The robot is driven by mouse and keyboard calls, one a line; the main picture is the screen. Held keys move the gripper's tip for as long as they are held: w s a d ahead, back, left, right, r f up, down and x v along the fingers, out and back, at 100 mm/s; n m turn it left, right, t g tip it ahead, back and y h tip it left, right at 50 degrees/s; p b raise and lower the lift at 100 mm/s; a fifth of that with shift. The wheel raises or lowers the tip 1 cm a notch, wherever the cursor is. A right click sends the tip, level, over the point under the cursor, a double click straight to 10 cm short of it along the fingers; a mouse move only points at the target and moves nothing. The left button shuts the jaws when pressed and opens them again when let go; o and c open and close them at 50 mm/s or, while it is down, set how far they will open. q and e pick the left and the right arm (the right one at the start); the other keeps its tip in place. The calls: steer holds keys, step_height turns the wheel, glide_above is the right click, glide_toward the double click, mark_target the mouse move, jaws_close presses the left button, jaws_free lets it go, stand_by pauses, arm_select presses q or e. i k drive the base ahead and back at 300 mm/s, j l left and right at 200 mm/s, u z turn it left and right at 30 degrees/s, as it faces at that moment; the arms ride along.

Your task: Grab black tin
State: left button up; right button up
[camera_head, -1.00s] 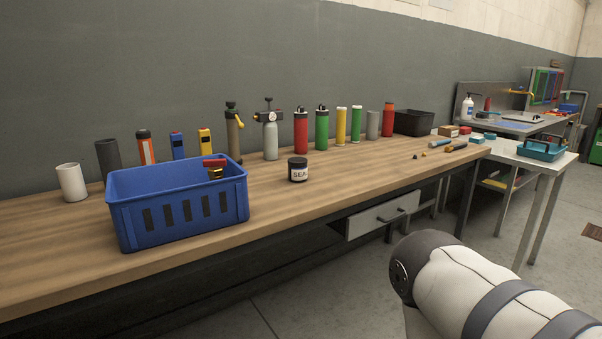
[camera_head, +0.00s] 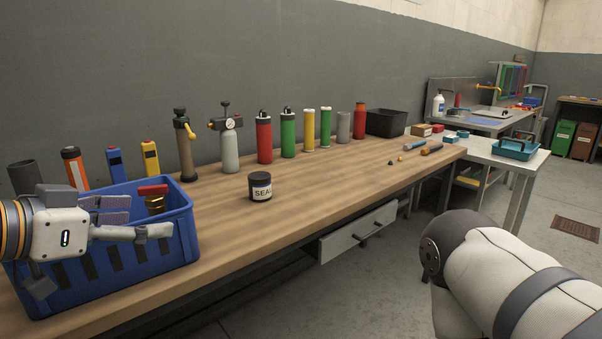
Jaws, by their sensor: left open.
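The black tin (camera_head: 260,187) is a small dark jar with a white label reading "SEAL". It stands upright on the wooden workbench (camera_head: 300,207), near the middle of its left half, with nothing touching it. My left gripper (camera_head: 150,216) comes in from the left edge, in front of and over the blue crate. It is open, points right toward the tin and is well apart from it. My right arm shows at the lower right, but its gripper is out of view.
The blue crate (camera_head: 185,247) stands left of the tin with a red-handled brass item (camera_head: 154,199) in it. Several bottles and cylinders line the wall behind, including a grey gauge bottle (camera_head: 230,152). A black bin (camera_head: 386,122) stands farther right.

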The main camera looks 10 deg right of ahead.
mark_target(260, 182)
steer(key=i+j+z, duration=0.9)
steer(key=i+j, duration=0.05)
steer(key=i, duration=0.15)
